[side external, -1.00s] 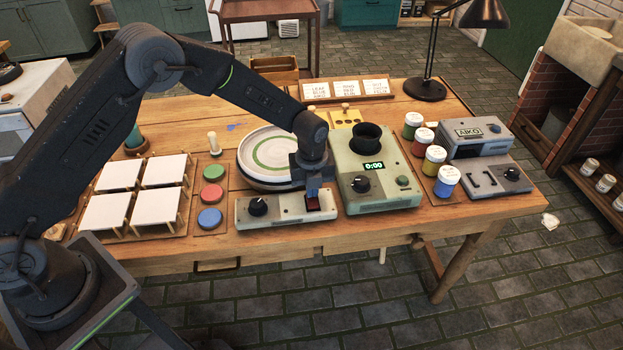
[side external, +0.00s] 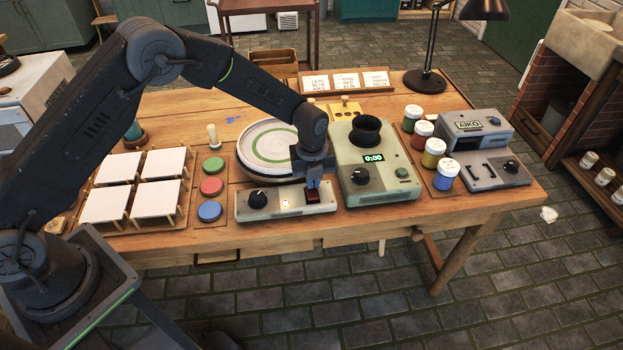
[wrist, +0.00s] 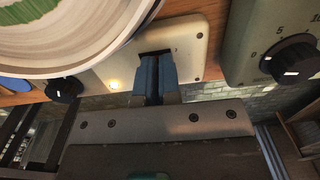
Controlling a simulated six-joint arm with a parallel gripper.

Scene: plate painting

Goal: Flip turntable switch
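The turntable's control box (side external: 287,207) is a pale panel with a black knob (side external: 257,200) at left and a dark red switch (side external: 313,196) at right. A small lamp (wrist: 113,85) on the panel glows in the wrist view. Behind the box, a white plate (side external: 268,142) with a green ring lies on the turntable. My gripper (side external: 313,184) points down at the switch, with its blue fingertips (wrist: 156,62) together at the switch slot and nothing visible between them. The fingers hide most of the switch in the wrist view, so contact is unclear.
A green-grey machine (side external: 377,180) with a 0:00 display stands close on the right. Colored paint jars (side external: 434,157) and a grey device (side external: 485,150) stand farther right. Red, green and blue pads (side external: 211,187) and white tiles (side external: 115,203) on stands lie left.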

